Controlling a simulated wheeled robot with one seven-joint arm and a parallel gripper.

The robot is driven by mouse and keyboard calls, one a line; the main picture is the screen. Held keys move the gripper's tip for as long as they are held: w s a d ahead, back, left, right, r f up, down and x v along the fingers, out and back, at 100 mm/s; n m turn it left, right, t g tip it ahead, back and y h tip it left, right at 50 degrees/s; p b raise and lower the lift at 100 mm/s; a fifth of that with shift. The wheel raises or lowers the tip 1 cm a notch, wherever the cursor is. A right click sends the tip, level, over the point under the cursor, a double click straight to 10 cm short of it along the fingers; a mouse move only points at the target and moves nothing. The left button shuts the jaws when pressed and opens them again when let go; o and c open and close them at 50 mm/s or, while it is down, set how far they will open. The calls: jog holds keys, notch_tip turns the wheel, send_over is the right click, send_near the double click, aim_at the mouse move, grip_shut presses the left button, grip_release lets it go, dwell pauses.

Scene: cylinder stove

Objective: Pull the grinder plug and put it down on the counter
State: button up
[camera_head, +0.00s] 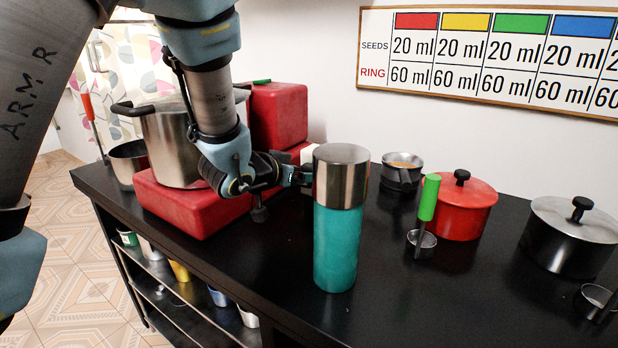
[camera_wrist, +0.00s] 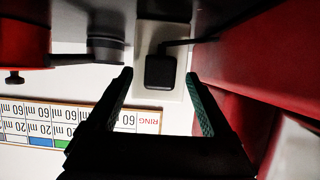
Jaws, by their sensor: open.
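The grinder plug (camera_wrist: 160,70) is a small black block seated in a white wall socket plate (camera_wrist: 145,42) in the wrist view. A dark cable leaves it toward the red body at the right. My gripper (camera_wrist: 158,77) is open, with one fingertip on each side of the plug and visible gaps between. In the head view my gripper (camera_head: 298,176) is low over the counter (camera_head: 230,255), beside the white socket plate (camera_head: 308,156). The plug itself is hidden there by my gripper and the teal cylinder.
A teal cylinder with a metal top (camera_head: 338,235) stands close in front of my gripper. A red stove with a large pot (camera_head: 172,140) and a red box (camera_head: 278,112) are at the left. A red pot (camera_head: 464,210) stands right.

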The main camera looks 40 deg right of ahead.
jog(key=shift+w+d+f, duration=0.1)
jog(key=shift+d+f, duration=0.1)
jog(key=shift+d, duration=0.3)
jog(key=shift+c, duration=0.3)
dwell(0.9)
grip_shut()
dwell(0.5)
jog(key=shift+a, duration=0.1)
jog(key=shift+s+a+b, duration=0.25)
jog(key=shift+a, duration=0.7)
jog(key=shift+s+a+b, duration=0.2)
jog(key=shift+s+a, duration=0.05)
jog(key=shift+a, duration=0.65)
jog(key=shift+s+a+b, duration=0.25)
jog(key=shift+a, duration=0.7)
jog(key=shift+a+r, duration=0.1)
jog(key=shift+d+r+p+v, duration=0.15)
jog(key=shift+p+v, duration=0.15)
jog(key=shift+v, duration=0.45)
jog(key=shift+r+p+v, duration=0.2)
jog(key=shift+p+v, duration=0.15)
jog(key=shift+v, duration=0.45)
jog(key=shift+d+r+p+v, duration=0.15)
jog(key=shift+p+v, duration=0.15)
jog(key=shift+v, duration=0.45)
